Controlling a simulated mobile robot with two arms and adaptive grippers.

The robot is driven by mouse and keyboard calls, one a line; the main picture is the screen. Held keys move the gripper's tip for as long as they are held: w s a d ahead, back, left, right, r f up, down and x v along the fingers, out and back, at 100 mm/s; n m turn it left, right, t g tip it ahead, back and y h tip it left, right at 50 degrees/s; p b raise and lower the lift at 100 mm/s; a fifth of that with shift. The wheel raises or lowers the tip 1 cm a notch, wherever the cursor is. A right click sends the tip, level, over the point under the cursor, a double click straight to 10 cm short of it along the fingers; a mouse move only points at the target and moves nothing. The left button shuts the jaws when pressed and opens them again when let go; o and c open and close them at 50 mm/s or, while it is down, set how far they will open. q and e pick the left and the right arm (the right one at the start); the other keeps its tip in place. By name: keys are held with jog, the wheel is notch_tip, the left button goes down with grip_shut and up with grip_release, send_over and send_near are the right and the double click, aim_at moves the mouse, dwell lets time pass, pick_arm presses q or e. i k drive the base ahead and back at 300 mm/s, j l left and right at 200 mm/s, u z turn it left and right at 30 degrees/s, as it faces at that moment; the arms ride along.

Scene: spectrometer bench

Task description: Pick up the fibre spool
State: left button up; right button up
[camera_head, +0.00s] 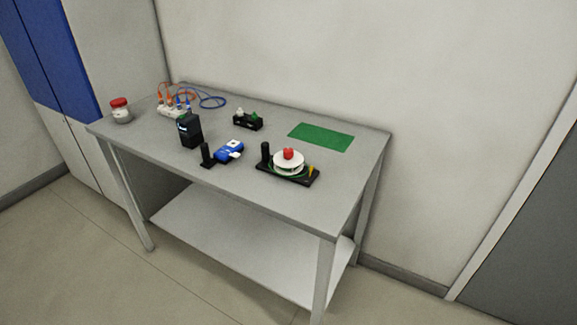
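A white spool (288,166), which looks like the fibre spool, lies flat on a black base (302,179) near the front right of the grey table. A red knob (288,153) sits on top of its centre. A green line shows around its lower edge. A black post (265,151) stands on the base left of the spool, and a small yellow piece (311,170) stands on its right. Neither of my grippers shows in the head view.
The table (230,178) also holds a red-lidded jar (121,111), a black box (190,131), a blue device (229,151), a black holder (248,121) and orange and blue cables (213,102). A green mat (321,136) lies bare behind the spool. The table's right front is clear.

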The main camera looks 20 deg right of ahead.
aim_at(269, 163)
jog(key=z, duration=0.35)
jog(key=i+j+z, duration=0.15)
jog(key=z, duration=0.2)
jog(key=i+j+z, duration=0.2)
jog(key=z, duration=0.15)
jog(key=i+j+z, duration=0.1)
jog(key=j+z, duration=0.25)
jog(key=i+j, duration=0.15)
jog(key=j, duration=0.2)
jog(key=i+j+z, duration=0.15)
jog(key=j, duration=0.2)
jog(key=i+j, duration=0.1)
jog(key=j, duration=0.25)
jog(key=i+j+z, duration=0.1)
jog(key=j, duration=0.3)
jog(key=k+j, duration=0.2)
jog(key=k, duration=0.25)
jog(key=i+l, duration=0.25)
jog(key=i, duration=0.25)
